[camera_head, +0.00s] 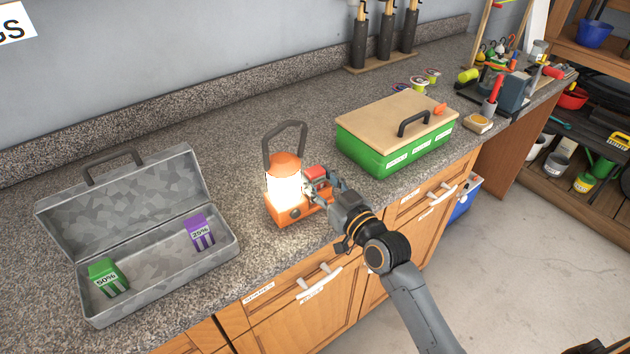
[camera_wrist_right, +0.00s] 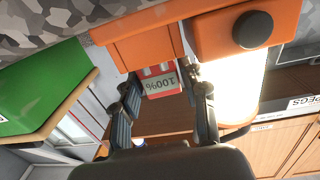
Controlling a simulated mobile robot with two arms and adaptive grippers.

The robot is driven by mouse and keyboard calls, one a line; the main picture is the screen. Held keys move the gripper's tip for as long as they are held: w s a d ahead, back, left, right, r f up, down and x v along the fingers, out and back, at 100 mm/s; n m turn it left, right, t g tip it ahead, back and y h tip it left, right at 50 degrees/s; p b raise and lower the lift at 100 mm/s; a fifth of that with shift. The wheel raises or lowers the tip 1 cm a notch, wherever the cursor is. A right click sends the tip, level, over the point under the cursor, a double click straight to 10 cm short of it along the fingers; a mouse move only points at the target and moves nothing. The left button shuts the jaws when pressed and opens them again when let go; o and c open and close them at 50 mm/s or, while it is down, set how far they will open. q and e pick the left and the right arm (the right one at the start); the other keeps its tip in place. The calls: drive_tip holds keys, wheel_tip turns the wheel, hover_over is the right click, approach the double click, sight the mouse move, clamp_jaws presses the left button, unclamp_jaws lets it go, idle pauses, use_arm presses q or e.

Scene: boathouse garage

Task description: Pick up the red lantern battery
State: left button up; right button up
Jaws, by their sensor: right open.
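The red lantern battery (camera_head: 316,173) sits at the right side of the lit orange lantern (camera_head: 284,188), above its base, on the counter. In the right wrist view the battery (camera_wrist_right: 158,85) shows a white label reading 100%, against the orange lantern body (camera_wrist_right: 138,45). My right gripper (camera_head: 326,186) is at the battery, partly hiding it in the head view. In the wrist view its two fingers (camera_wrist_right: 163,78) are open, one on each side of the battery. I cannot tell whether either finger touches it. My left gripper is not in view.
An open grey metal box (camera_head: 65,213) holds a green 50% battery (camera_head: 107,278) and a purple 25% battery (camera_head: 200,234). A green box (camera_head: 372,155) with a wooden lid stands right of the lantern. The lantern's dark handle (camera_head: 285,130) stands upright. Counter is clear behind the lantern.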

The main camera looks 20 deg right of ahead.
clamp_jaws()
